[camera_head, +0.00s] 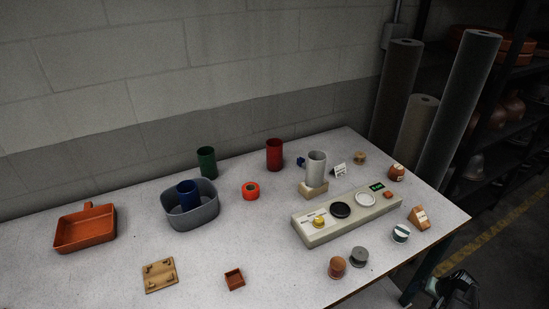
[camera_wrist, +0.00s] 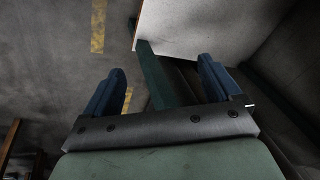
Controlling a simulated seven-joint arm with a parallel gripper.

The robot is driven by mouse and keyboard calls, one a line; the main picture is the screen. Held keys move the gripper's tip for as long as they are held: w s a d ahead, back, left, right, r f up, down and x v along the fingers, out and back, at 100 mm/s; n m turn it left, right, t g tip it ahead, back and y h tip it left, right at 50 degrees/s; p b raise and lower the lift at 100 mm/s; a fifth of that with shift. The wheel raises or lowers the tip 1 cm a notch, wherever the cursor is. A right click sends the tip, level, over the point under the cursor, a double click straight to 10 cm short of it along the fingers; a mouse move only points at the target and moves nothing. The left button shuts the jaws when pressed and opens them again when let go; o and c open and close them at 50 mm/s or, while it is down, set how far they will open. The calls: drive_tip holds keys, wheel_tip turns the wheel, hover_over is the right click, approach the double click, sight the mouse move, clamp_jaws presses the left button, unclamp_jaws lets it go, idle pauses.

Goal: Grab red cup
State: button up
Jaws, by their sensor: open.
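The red cup (camera_head: 274,155) stands upright at the back of the table (camera_head: 300,275), near the wall, in the head view. A green cup (camera_head: 207,162) stands to its left, and an orange ring-shaped roll (camera_head: 251,191) lies in front of it. My gripper (camera_wrist: 165,80) shows in the wrist view with its two blue fingers wide apart and nothing between them. It is over the floor beside a table edge and a green table leg.
A grey tub (camera_head: 207,216) holds a blue cup (camera_head: 188,195). A pale panel (camera_head: 318,237) with round pads lies at right. An orange tray (camera_head: 70,234) sits far left.

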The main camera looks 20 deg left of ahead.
drive_tip(key=w+d+r+t+h, duration=0.1)
drive_tip(key=w+d+r+t, duration=0.1)
drive_tip(key=w+d+r, duration=0.7)
drive_tip(key=w+d+r+t+h, duration=0.1)
drive_tip(key=w+d+r+t, duration=0.1)
drive_tip(key=w+d+r, duration=0.7)
drive_tip(key=w+a+r+n, duration=0.3)
drive_tip(key=w+a+r, duration=0.4)
drive_tip(key=a+r, duration=0.6)
drive_tip(key=w+a+r+n, duration=0.25)
drive_tip(key=a+r, duration=0.25)
drive_tip(key=a, duration=0.4)
drive_tip(key=w+a+r+n, duration=0.1)
drive_tip(key=w+a+r, duration=0.25)
drive_tip(key=a, duration=0.55)
wheel_tip(320, 180, up, 9)
drive_tip(key=n+g+y, duration=0.2)
drive_tip(key=g, duration=0.1)
hover_over(274, 148)
drive_tip(key=s+d, duration=0.2)
drive_tip(key=shift+w+x, duration=0.15)
drive_tip(key=shift+x, duration=3.4)
drive_tip(key=shift+w+x, duration=0.2)
drive_tip(key=shift+x, duration=3.35)
drive_tip(key=shift+a+r, duration=0.1)
drive_tip(key=shift+r, duration=0.1)
drive_tip(key=c, duration=1.1)
